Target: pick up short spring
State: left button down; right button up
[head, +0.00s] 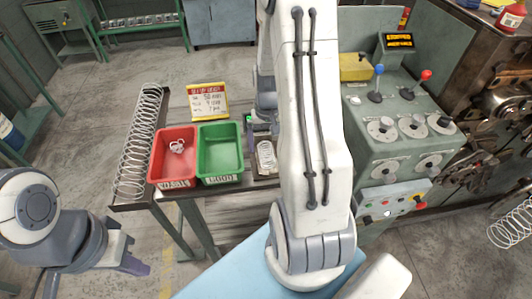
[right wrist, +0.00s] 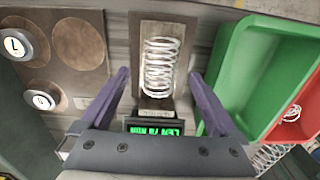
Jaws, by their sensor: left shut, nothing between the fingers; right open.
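A short pale wire spring (right wrist: 160,67) lies on a brown plate (right wrist: 143,100) in the right wrist view. In the head view, a pale coil-like shape (head: 266,157) shows beside the green bin, partly by my right arm. My right gripper (right wrist: 159,77) is open, with one purple finger on each side of the spring and nothing held. In the head view the right gripper is largely hidden by its own arm. My left gripper (head: 133,263) is shut and empty at the lower left, away from the table.
A red bin (head: 158,160) holding small pale coils and a green bin (head: 238,150) stand beside the plate. A long spring (head: 138,145) lies at the table's left. A lit green display (right wrist: 157,128) borders the plate. The coiler machine (head: 400,150) stands right.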

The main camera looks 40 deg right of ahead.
aim_at(266, 149)
jog(key=shift+f, duration=1.55)
jog(key=shift+c, duration=0.3)
grip_shut()
jog(key=shift+r, duration=0.45)
jog(key=r, duration=0.2)
jog(key=r+b, duration=0.1)
jog(key=shift+s+d+r, duration=0.1)
jog(key=shift+d+r, duration=0.15)
jog(key=shift+d, duration=0.05)
jog(key=s+d+r+b, duration=0.1)
jog(key=s+d+r, duration=0.5)
jog(key=d, duration=0.2)
jog(key=shift+s+d+r+b, duration=0.35)
jog(key=shift+s+b, duration=0.05)
